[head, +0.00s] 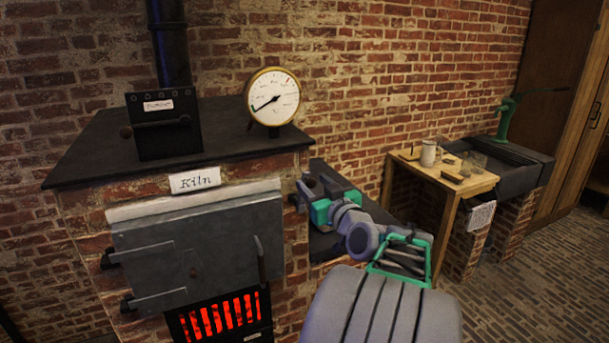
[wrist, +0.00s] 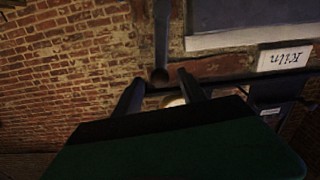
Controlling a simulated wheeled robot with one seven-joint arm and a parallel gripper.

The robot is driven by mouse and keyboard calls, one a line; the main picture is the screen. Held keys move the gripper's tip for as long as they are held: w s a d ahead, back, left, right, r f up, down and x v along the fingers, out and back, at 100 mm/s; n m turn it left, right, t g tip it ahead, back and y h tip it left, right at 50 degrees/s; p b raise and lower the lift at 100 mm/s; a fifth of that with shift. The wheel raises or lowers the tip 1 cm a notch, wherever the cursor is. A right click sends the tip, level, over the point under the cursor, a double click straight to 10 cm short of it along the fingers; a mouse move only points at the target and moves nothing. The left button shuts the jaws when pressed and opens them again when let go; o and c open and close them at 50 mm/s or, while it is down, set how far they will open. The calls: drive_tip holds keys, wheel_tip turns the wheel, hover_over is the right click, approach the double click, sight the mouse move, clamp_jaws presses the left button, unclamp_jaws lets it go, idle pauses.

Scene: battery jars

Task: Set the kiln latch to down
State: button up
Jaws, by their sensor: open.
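The kiln (head: 195,245) stands at the left in the head view, with its grey door closed.
A round gauge (head: 273,97) and a black box with a lever (head: 164,122) stand on the kiln's top. A red glowing grate (head: 222,316) is below the door. A wooden table (head: 445,175) with jars and a sink (head: 500,152) are at the right.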

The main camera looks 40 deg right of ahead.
sight(307, 177)
drive_tip(key=p+x, duration=0.1)
drive_tip(key=x, duration=0.3)
drive_tip(key=shift+a, duration=0.1)
clamp_jaws()
idle(0.3)
idle(0.9)
